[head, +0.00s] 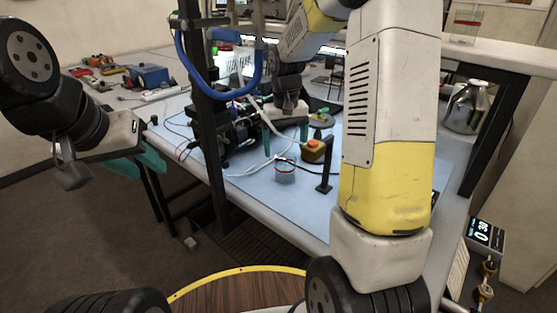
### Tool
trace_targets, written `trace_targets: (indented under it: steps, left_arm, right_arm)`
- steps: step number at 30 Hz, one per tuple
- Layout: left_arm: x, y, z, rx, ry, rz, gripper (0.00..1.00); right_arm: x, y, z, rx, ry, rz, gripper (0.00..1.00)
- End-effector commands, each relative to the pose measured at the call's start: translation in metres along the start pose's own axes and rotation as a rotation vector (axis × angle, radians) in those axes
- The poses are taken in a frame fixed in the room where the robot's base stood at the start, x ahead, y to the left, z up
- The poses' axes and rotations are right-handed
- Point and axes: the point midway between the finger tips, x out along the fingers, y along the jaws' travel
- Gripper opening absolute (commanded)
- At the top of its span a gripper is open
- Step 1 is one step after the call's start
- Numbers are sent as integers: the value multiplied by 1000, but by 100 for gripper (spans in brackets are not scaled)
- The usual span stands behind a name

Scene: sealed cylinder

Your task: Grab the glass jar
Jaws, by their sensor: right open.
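A small clear jar with a red ring near its top (285,172) stands upright on the blue mat (260,184) in the middle of the table. My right gripper (285,145) points down above it, with its teal fingers spread apart and nothing between them. The fingertips look a little above the jar's rim; the exact gap is hard to tell. My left gripper (140,165) is off the table's left edge, far from the jar. Its teal fingers are seen edge-on, so their opening is unclear.
A yellow-orange button box (313,150) and a black post (325,170) stand just right of the jar. Black equipment with cables (235,135) lies left. Another clear container with a red band (466,25) stands on the back-right shelf, near a metal canister (466,107).

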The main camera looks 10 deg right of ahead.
Motion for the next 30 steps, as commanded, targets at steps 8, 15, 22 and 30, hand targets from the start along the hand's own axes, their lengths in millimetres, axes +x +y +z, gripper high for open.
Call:
trace_targets:
  steps: [8, 15, 22, 30]
  left_arm:
    - [0, 0, 0, 0, 0, 0, 36]
    - [0, 0, 0, 0, 0, 0, 36]
    - [0, 0, 0, 0, 0, 0, 36]
    - [0, 0, 0, 0, 0, 0, 36]
  right_arm:
    - [35, -6, -9, 29, -57, -16, 86]
    - [62, -4, -7, 30, -57, -15, 86]
    - [96, -2, -4, 30, -58, -16, 86]
    - [105, -2, -4, 29, -55, -15, 86]
